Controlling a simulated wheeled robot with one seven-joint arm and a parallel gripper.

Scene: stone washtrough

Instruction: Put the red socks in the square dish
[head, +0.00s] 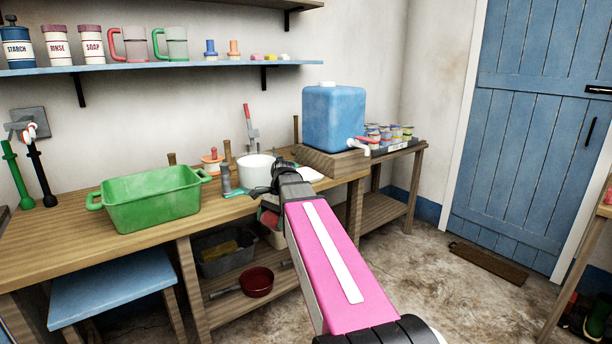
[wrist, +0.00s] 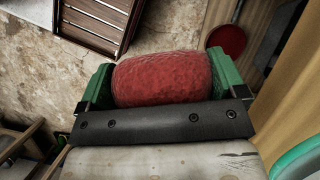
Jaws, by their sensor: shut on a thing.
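The red socks (wrist: 162,80), a rounded red bundle, are held between the green fingers of my gripper (wrist: 160,88) in the wrist view. In the head view my gripper (head: 270,212) is at the front edge of the wooden bench, with a bit of the red socks (head: 268,218) showing; my arm hides much of it. A low white dish (head: 309,174) lies on the bench beyond my wrist, partly hidden; it may be the square dish, but its full shape does not show. The socks are apart from it.
A green tub (head: 150,205) stands left on the bench. A white pot (head: 256,168) and grey bottle (head: 226,180) stand near my wrist. A blue water tank (head: 333,118) sits on a wooden block at right. A red pan (head: 256,282) is on the lower shelf.

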